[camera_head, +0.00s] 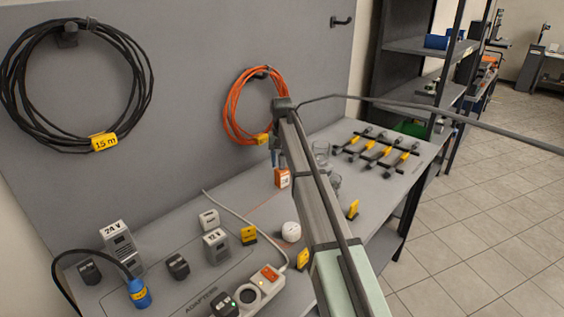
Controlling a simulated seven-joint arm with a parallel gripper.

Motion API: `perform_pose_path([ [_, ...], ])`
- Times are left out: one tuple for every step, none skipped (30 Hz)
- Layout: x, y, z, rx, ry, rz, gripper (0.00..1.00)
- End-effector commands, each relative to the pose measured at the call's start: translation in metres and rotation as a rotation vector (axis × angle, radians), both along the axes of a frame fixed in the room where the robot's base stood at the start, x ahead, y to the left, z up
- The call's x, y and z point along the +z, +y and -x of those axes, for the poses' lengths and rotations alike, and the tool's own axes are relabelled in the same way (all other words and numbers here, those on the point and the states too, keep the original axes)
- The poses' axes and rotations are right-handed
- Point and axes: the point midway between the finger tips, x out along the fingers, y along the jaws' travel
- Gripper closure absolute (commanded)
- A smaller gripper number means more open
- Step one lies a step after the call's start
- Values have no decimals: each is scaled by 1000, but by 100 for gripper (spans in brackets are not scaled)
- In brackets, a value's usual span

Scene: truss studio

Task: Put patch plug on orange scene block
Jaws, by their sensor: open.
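An orange block (282,178) with a white label stands on the grey bench, just below the end of my arm. My gripper (276,158) hangs above and slightly left of it; its fingers are small and partly hidden by my arm, and it appears open. A small blue bit shows by the fingers, too small to identify. A blue plug (138,293) with a yellow band and a black cable lies at the front left of the bench. I cannot tell for certain which item is the patch plug.
Several adapters, including a 24 V unit (118,243) and a 12 V unit (216,247), stand at the front left. A power strip (255,289), a white round item (291,232), clear glassware (321,152) and a rack of yellow-tagged pieces (376,153) share the bench. Cable coils hang behind.

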Motion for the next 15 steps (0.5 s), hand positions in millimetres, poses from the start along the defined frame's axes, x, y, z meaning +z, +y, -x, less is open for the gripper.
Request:
perform_pose_path([
  [6,0,-1,0,-1,0,47],
  [10,0,-1,0,-2,0,47],
  [16,0,-1,0,-2,0,47],
  [21,0,-1,0,-3,0,47],
  [26,0,-1,0,-2,0,47],
  [34,0,-1,0,-2,0,47],
  [39,0,-2,0,-2,0,47],
  [45,0,-2,0,-3,0,47],
  [54,0,-2,0,-3,0,47],
  [59,0,-2,0,-2,0,47],
  [64,0,-2,0,-2,0,47],
  [72,0,-2,0,-2,0,47],
  [77,0,-1,0,-3,0,47],
  [82,0,-1,0,-2,0,47],
  [88,0,-1,0,-1,0,47],
])
